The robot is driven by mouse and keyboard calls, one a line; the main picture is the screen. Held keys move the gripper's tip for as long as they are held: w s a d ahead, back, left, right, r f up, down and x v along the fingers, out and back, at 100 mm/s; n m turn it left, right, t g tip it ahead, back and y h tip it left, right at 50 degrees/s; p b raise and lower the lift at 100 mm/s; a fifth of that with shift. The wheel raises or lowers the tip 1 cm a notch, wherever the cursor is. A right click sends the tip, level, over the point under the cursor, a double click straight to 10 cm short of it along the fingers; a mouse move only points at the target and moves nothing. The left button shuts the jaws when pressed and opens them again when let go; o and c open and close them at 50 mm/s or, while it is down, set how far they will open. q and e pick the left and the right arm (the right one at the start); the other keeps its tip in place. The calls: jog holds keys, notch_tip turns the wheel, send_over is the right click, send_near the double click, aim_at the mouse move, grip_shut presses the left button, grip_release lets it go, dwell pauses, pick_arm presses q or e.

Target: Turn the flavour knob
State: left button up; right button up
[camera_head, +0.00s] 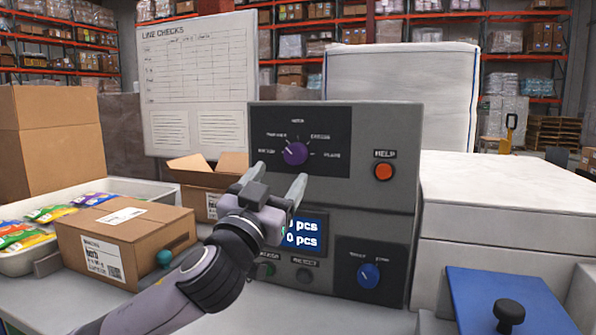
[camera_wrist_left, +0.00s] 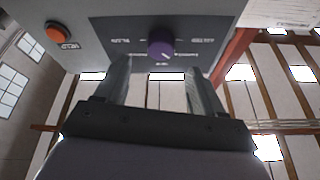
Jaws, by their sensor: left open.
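The flavour knob (camera_head: 295,153) is a purple round knob on the dark upper panel of the grey machine (camera_head: 375,117), with several labelled positions around it. Its white pointer mark is towards the upper left. My left gripper (camera_head: 276,183) is open and empty, just in front of the machine and slightly below and left of the knob. In the left wrist view the purple knob (camera_wrist_left: 161,46) shows beyond and between the two fingertips (camera_wrist_left: 160,72), apart from them. The right gripper is in neither view.
An orange HELP button (camera_head: 383,171) sits right of the knob panel, and a blue knob (camera_head: 369,275) sits lower right. A display (camera_head: 303,237) is partly behind my gripper. A closed box (camera_head: 125,240) and an open carton (camera_head: 200,200) stand left. A blue lid (camera_head: 515,300) lies at right.

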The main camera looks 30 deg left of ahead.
aim_at(294, 155)
pick_arm(q)
jog(key=x, duration=0.2)
jog(key=p+x, duration=0.1)
jog(key=x, duration=0.2)
jog(key=shift+r, duration=0.25)
jog(key=shift+w+a+r+p, duration=0.15)
jog(key=shift+w+p, duration=0.2)
jog(key=shift+w, duration=0.35)
jog(key=c, duration=1.1)
